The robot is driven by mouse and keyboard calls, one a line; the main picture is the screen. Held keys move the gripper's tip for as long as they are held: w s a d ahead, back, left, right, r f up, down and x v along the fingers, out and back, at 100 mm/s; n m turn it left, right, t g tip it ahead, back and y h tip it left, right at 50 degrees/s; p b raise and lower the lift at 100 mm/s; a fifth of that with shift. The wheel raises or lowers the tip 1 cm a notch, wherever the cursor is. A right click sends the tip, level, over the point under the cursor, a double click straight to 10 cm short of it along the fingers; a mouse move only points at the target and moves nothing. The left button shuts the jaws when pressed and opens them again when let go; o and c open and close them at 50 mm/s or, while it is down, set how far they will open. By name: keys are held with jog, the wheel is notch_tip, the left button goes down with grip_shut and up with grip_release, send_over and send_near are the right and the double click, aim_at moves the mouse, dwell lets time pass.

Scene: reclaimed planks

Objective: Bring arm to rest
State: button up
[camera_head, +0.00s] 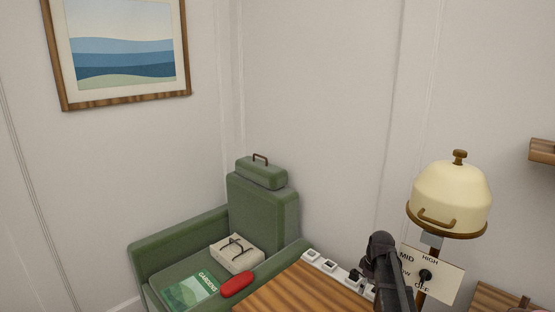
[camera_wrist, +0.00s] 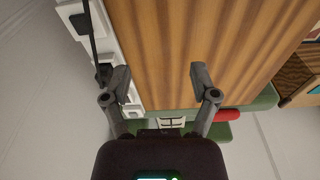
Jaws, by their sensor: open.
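My gripper (camera_wrist: 159,78) shows in the wrist view with its two dark fingers spread wide. Nothing is held between them, and wood grain shows in the gap. In the head view a dark part of my arm is at the lower right, in front of the power strip and the lamp's dial plate. It hides part of both.
A wooden tabletop (camera_head: 318,290) has a white power strip (camera_head: 328,264) along its back edge. A cream-shaded lamp (camera_head: 450,197) stands right, by a dial plate (camera_head: 444,277). A green armchair (camera_head: 262,208) holds a book (camera_head: 190,291), a red case (camera_head: 237,284) and a beige box (camera_head: 236,256).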

jog(key=s+a+f+m+b, duration=0.4)
jog(key=s+a+f, duration=0.15)
jog(key=s, duration=0.35)
jog(key=s+a+f+m+b, duration=0.45)
jog(key=s+a, duration=0.25)
jog(key=s, duration=0.2)
notch_tip(320, 180, up, 24)
jog(key=p, duration=2.2)
jog(key=shift+s+a+f+g+h, duration=0.25)
jog(key=shift+s+g+h, duration=0.15)
jog(key=shift+s, duration=0.05)
jog(key=shift+d, duration=0.1)
